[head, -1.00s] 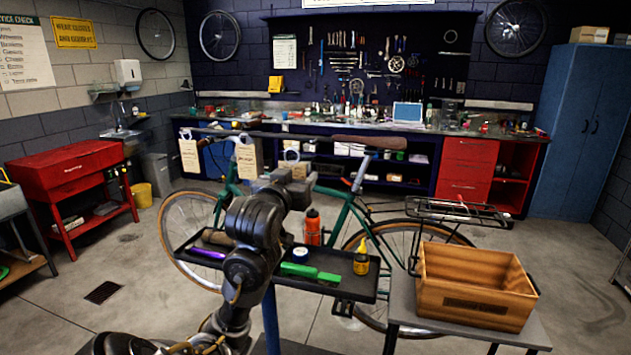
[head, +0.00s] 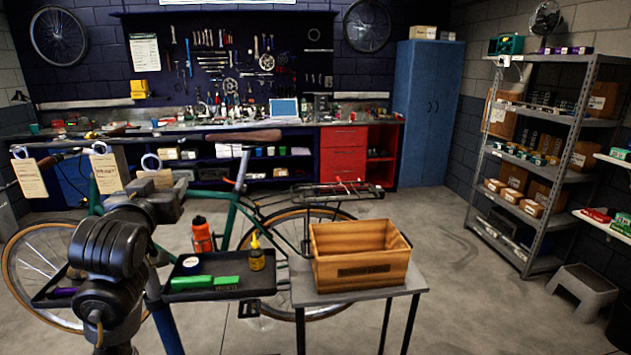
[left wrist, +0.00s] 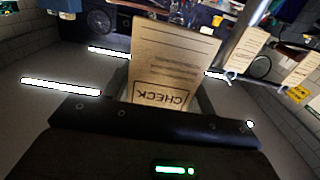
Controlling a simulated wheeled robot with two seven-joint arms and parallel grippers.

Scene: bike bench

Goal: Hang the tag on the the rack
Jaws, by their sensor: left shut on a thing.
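My left gripper (head: 160,184) is shut on a tan paper tag (left wrist: 170,60) that reads CHECK in the left wrist view. In the head view a white loop (head: 150,161) shows just above the gripper; the tag's card is mostly hidden there. Two similar tags, one at the left (head: 29,178) and one nearer (head: 106,172), hang by white loops near a dark bar (head: 70,146) left of the gripper. The held tag is apart from them. Whether that bar is the rack cannot be told for certain. My right gripper is not in view.
A green bicycle (head: 232,213) stands behind a black tray (head: 225,291) with an orange bottle (head: 201,235), yellow bottle (head: 256,254) and green tool (head: 205,283). A wooden crate (head: 360,262) is on a small table. Grey shelving (head: 560,180) stands right, beyond open floor.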

